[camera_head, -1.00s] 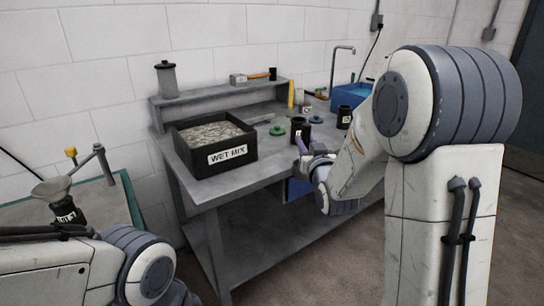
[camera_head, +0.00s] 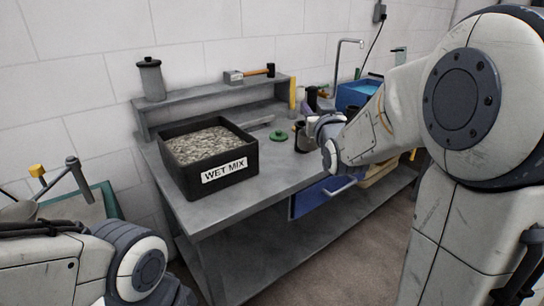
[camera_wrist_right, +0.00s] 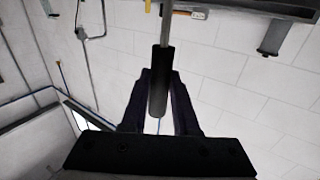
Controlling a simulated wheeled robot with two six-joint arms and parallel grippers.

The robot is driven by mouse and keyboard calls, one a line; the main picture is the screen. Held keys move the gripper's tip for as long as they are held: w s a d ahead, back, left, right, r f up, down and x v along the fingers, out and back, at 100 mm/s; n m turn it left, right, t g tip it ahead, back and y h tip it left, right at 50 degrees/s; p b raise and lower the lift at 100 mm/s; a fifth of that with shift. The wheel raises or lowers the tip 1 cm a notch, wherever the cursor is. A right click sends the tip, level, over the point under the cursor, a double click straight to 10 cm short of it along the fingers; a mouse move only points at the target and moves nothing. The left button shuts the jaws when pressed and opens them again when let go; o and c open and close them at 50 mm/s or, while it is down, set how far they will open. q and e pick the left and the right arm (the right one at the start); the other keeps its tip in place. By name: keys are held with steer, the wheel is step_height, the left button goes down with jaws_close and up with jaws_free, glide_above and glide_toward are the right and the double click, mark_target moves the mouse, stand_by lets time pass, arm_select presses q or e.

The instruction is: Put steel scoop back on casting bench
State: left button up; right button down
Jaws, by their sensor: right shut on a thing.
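The grey casting bench (camera_head: 262,187) stands against the wall in the head view. My right gripper (camera_head: 315,104) is above its right part. In the right wrist view my right gripper (camera_wrist_right: 159,85) is shut on the black handle of the steel scoop (camera_wrist_right: 158,88). A thin steel shaft runs from the handle out of the top of that view; the scoop's bowl is out of sight there. In the head view I cannot make out the scoop clearly. Only my left arm shows at the lower left, not its gripper.
A black WET MIX box (camera_head: 215,182) fills the bench's left part. Behind it, a raised shelf holds a grey canister (camera_head: 151,79) and a hammer (camera_head: 258,72). A green lid (camera_head: 278,135), a dark cup (camera_head: 303,136) and a blue basin (camera_head: 355,95) are further right. The front middle is clear.

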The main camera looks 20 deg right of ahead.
steer(key=w+a+f, duration=0.6)
steer(key=w+f, duration=0.4)
steer(key=f, duration=0.1)
steer(key=shift+a+p, duration=0.25)
steer(key=shift+p, duration=0.05)
steer(key=shift+f, duration=0.15)
steer(key=c, duration=0.7)
jaws_free()
